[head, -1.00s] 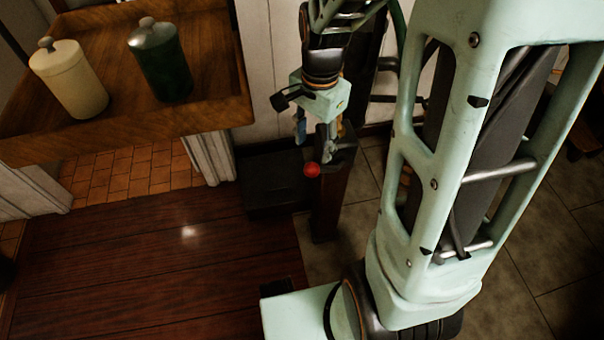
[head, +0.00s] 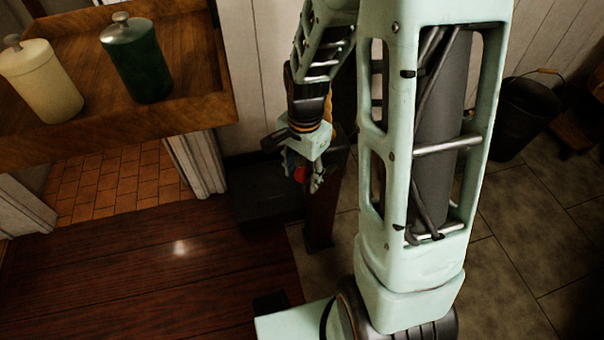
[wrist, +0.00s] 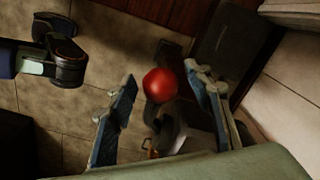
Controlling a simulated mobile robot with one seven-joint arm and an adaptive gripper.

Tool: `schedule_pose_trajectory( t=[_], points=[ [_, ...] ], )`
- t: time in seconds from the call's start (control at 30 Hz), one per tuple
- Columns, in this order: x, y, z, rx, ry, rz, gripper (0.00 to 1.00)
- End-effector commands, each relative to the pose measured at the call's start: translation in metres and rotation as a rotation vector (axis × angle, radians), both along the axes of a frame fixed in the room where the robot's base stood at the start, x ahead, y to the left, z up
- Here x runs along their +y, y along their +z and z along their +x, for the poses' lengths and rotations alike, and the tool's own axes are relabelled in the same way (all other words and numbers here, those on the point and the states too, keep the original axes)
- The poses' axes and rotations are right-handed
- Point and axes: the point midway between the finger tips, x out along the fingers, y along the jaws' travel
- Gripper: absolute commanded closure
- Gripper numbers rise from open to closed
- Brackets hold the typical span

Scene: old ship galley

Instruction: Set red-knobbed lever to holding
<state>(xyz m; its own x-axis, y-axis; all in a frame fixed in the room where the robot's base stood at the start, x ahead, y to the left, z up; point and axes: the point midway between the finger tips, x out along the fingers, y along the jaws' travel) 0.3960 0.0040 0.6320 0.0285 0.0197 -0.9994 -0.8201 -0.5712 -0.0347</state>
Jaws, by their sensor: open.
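The red knob (wrist: 160,85) of the lever shows between the two fingers of my gripper (wrist: 162,98) in the wrist view. My gripper is open, with a finger on each side of the knob and a gap visible on both sides. In the head view the knob (head: 300,174) is partly hidden by my gripper (head: 308,180). The lever stands on a dark post (head: 320,215). The lever's shaft and any position markings are mostly hidden or too dark to read.
A wooden shelf (head: 205,112) at the upper left bears a cream canister (head: 40,80) and a green canister (head: 137,62). A low dark box (head: 262,190) stands left of the post. A black bucket (head: 522,115) stands at the right on the tiled floor (head: 510,235).

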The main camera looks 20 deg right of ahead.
Motion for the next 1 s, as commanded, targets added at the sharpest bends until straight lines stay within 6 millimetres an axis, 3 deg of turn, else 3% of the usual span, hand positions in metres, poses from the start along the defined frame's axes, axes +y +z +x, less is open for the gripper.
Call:
schedule_pose_trajectory(
  t=[0.07,0.5,1.0],
  points=[
    [0.0000,0.0002,-0.0001,0.000,0.000,0.000,0.54],
    [0.0000,0.0003,-0.0001,0.000,0.000,0.000,1.00],
    [-0.0035,0.0069,-0.0002,0.000,-0.005,0.051,1.00]
  ],
)
